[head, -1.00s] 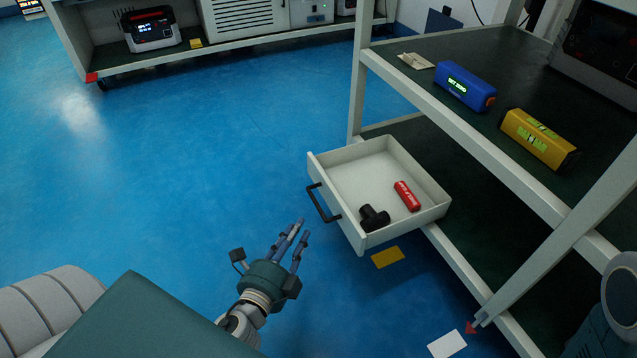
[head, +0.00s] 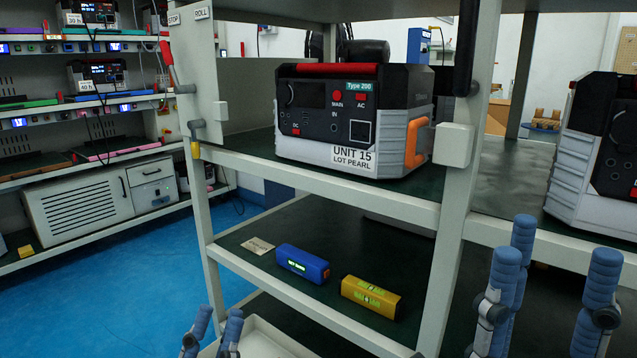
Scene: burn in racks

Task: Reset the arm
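My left gripper (head: 212,325) shows at the bottom edge, left of centre, in front of the shelf rack. Only its blue-grey fingers are in view; they stand apart with nothing between them. My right gripper (head: 555,275) is at the lower right, fingers pointing up and spread apart, empty. It is in front of the rack's right part. The palms of both grippers and most of both arms are out of view.
The rack (head: 450,230) holds a power unit labelled UNIT 15 (head: 345,120), with another unit (head: 600,150) at right. Below lie a blue device (head: 302,263) and a yellow one (head: 370,296). The white drawer (head: 262,338) is partly visible. Blue floor (head: 130,300) is clear at left.

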